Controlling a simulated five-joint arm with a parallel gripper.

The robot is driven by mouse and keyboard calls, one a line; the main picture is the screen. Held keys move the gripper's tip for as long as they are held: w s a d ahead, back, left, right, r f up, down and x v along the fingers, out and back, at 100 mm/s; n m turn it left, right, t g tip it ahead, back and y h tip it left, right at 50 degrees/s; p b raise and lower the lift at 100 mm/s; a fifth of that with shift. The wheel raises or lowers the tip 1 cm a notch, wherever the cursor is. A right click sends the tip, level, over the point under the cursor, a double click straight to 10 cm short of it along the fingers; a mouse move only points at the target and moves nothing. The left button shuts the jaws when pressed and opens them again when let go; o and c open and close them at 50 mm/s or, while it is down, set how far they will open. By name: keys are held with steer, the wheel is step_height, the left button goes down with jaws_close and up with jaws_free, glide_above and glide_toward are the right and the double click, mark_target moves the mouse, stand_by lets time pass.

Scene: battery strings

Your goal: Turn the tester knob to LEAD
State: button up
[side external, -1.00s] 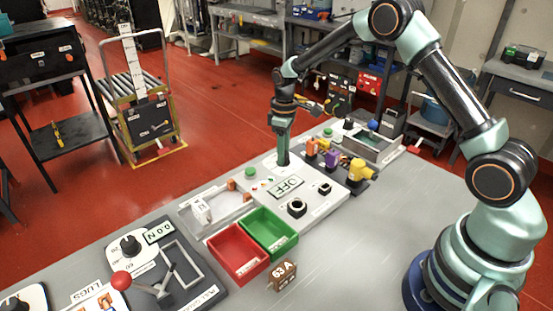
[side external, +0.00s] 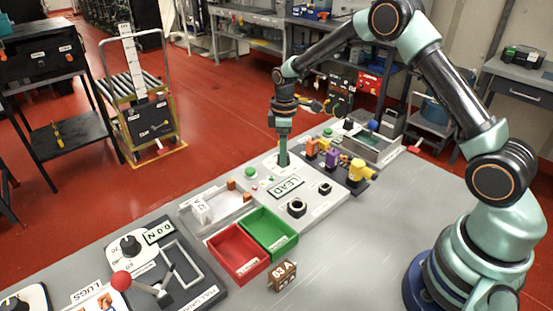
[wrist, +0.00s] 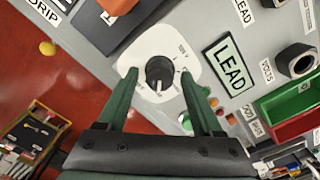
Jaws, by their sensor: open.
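The tester knob (wrist: 160,73) is a black dial on a white plate with printed marks around it, seen in the wrist view. My gripper (wrist: 160,82) is open, with one green finger on each side of the knob; whether either finger touches it I cannot tell. In the side view my gripper (side external: 283,162) points down over the tester panel and hides the knob. The tester display (side external: 286,187) reads LEAD, and the display also reads LEAD in the wrist view (wrist: 228,66).
Beside the display are black round sockets (side external: 297,207). A green bin (side external: 268,232) and a red bin (side external: 237,253) stand in front of the panel. Orange, purple and yellow tools (side external: 358,170) stand to the right. The grey bench at front right is clear.

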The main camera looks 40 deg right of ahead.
steer(key=shift+r, duration=1.75)
steer(key=shift+s+r, duration=0.1)
steer(key=shift+r, duration=0.3)
steer(key=s+a+r+m+t, duration=0.15)
steer(key=s+r, duration=0.25)
steer(key=r, duration=0.5)
steer(key=s+a+r+m+t, duration=0.1)
steer(key=s+r+m+t, duration=0.1)
steer(key=s, duration=0.6)
steer(key=s+a+r+m+t, duration=0.1)
steer(key=s+r+m+t, duration=0.1)
steer(key=s+r+m, duration=0.3)
steer(key=s+r, duration=0.1)
steer(key=s, duration=0.3)
steer(key=shift+s+a, duration=0.15)
